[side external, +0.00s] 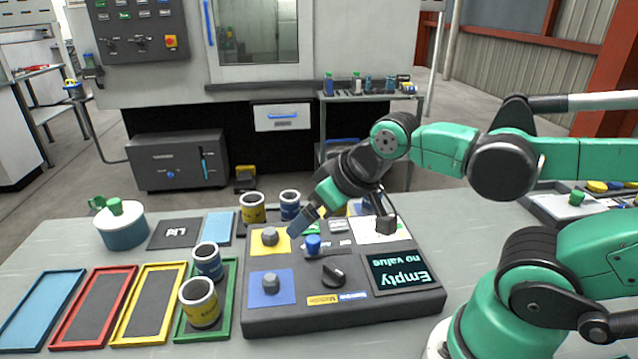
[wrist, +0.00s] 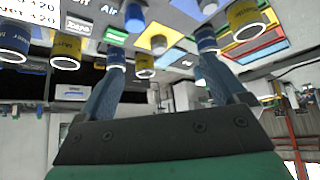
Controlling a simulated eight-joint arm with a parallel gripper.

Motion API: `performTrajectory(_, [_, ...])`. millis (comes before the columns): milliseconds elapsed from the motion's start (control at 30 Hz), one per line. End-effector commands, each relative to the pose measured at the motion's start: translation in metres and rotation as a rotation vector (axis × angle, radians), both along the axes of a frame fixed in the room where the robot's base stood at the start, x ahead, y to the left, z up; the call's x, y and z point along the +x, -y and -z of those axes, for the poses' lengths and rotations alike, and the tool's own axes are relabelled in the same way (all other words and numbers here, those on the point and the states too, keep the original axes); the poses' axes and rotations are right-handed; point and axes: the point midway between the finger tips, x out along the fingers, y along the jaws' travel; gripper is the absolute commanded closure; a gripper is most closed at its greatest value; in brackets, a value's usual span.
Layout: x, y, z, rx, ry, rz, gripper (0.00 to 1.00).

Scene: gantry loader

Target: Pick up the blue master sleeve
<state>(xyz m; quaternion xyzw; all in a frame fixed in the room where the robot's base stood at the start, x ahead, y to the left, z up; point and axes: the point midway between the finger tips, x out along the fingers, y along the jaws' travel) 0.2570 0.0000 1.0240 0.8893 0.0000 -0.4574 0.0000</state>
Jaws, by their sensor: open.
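Several blue and yellow sleeves stand upright; I cannot tell for certain which blue one is the master. In the side external view one blue sleeve (side external: 289,206) stands behind the gauge box and another blue sleeve (side external: 207,264) stands in the green-framed tray. The wrist view, tipped upside down, shows a blue sleeve (wrist: 14,42) at far left by printed text, a middle blue sleeve (wrist: 116,58) and a right one (wrist: 206,42). My gripper (side external: 306,220) is open and empty above the gauge box's back left. Its fingers also show in the wrist view (wrist: 160,92).
The gauge box (side external: 350,309) has knobs and a screen (side external: 404,273) reading "Empty, no value". Yellow sleeves stand behind the box (side external: 252,209) and in the green tray (side external: 199,306). Blue, red and yellow framed trays (side external: 119,332) lie empty at left. A lidded pot (side external: 122,232) stands behind.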

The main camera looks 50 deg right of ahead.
Motion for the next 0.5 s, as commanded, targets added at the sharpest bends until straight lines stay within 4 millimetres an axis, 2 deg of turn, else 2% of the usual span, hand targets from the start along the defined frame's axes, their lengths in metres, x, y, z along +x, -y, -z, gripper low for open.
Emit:
performTrajectory(167, [0.001, 0.002, -0.001, 0.008, -0.005, 0.018, 0.08])
performTrajectory(267, [0.007, 0.011, -0.003, 0.052, -0.033, 0.118, 0.08])
performTrajectory(367, [0.018, 0.032, -0.007, 0.146, -0.088, 0.335, 0.08])
performTrajectory(500, [0.036, 0.077, -0.005, 0.316, -0.178, 0.767, 0.08])
